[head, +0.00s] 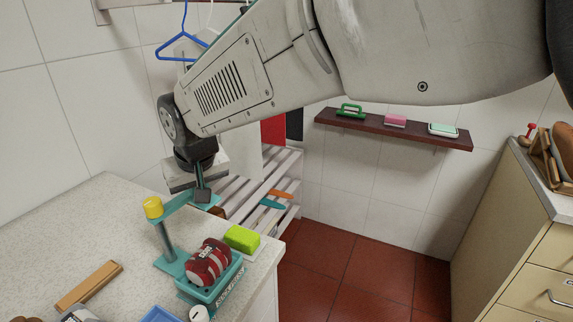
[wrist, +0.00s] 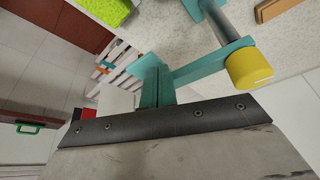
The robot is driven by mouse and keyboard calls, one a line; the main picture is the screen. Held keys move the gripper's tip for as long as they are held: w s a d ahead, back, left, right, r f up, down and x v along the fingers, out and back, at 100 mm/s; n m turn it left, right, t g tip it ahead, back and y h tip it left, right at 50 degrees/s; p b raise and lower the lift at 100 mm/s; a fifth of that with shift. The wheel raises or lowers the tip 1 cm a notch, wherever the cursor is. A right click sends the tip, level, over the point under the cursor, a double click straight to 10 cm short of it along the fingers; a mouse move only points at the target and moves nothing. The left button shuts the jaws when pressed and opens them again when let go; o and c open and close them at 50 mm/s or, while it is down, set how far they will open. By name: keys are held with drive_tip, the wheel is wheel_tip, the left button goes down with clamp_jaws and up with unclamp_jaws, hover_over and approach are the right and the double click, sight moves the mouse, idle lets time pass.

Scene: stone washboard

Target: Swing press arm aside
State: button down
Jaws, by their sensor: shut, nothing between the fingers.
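The teal press stands on the counter at lower left in the head view. Its post (head: 167,241) is upright, with a yellow knob (head: 153,207) on top. The press arm (head: 180,202) reaches from the knob toward the right and ends near my gripper (head: 203,195). My gripper points down with its fingers shut and empty, at the arm's free end; I cannot tell if they touch it. The wrist view shows the yellow knob (wrist: 249,68) and the press arm (wrist: 213,64) running to the finger area.
A green sponge (head: 242,238) lies near the counter's right edge. A wooden block (head: 89,286) and a blue tray (head: 160,315) are on the counter's near part. A white slatted rack (head: 285,180) stands behind. A wall shelf (head: 360,122) and drawers (head: 535,270) are at right.

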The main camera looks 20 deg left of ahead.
drive_tip(key=shift+w+a, duration=0.2)
drive_tip(key=shift+a, duration=0.15)
idle(0.5)
